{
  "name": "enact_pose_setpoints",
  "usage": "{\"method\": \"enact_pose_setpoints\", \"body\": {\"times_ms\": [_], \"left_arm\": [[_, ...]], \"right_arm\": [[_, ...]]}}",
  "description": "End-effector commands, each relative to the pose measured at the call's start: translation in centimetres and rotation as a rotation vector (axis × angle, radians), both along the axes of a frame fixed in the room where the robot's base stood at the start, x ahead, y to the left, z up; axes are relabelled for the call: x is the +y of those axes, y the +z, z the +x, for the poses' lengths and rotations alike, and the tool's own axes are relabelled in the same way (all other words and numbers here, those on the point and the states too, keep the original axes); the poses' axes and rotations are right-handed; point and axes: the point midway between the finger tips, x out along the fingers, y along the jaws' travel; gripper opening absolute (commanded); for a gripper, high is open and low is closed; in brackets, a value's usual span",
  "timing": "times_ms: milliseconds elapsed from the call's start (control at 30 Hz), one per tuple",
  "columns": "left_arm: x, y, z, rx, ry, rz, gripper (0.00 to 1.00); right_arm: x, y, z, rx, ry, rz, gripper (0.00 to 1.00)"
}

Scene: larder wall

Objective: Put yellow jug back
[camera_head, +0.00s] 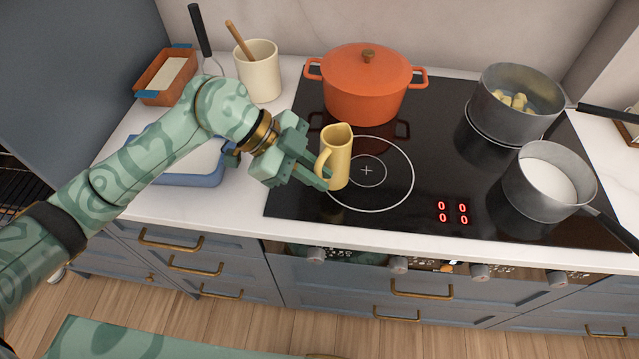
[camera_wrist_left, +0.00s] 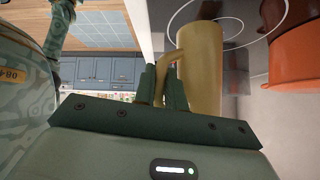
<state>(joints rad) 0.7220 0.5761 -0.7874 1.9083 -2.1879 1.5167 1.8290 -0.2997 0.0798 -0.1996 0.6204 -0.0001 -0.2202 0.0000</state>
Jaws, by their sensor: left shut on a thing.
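The yellow jug (camera_head: 338,158) is upright over the front left cooking ring of the black hob. Its handle faces left, towards my left gripper (camera_head: 322,178). My left gripper is shut on the jug's handle, its fingers reaching in from the left. In the left wrist view, the jug (camera_wrist_left: 203,70) stands just beyond the fingers (camera_wrist_left: 162,85), with the handle between them. I cannot tell whether the jug's base touches the hob. My right gripper is not in view.
An orange lidded pot (camera_head: 365,95) stands behind the jug. Two grey pans, one with yellowish pieces (camera_head: 490,115) and one with white contents (camera_head: 520,200), stand on the right. A blue dish (camera_head: 190,180), cream utensil crock (camera_head: 262,75) and terracotta dish (camera_head: 145,97) are left.

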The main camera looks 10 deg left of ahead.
Motion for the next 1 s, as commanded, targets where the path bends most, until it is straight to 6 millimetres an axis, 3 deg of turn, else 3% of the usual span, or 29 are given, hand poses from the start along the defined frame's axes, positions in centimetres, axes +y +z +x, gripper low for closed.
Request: {"method": "enact_pose_setpoints", "body": {"times_ms": [233,400,600,633,700,1000], "left_arm": [[-0.4,-1.8,1.5,-0.003,-0.002,-0.001,0.00],[-0.3,-4.6,1.4,0.001,-0.001,-0.001,0.00],[-0.3,-4.7,1.4,-0.002,-0.001,0.000,0.00],[-0.3,-4.8,1.4,-0.001,-0.001,0.001,0.15],[-0.3,-4.7,1.4,-0.001,-0.001,0.001,0.34],[-0.2,-4.6,1.4,-0.002,0.000,0.001,0.34]], "right_arm": [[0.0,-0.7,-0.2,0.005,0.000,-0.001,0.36],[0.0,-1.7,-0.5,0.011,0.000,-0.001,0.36],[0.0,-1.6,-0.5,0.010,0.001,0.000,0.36],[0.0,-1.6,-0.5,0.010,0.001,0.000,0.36],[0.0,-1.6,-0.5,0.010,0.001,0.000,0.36],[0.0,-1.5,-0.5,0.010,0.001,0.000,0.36]]}}
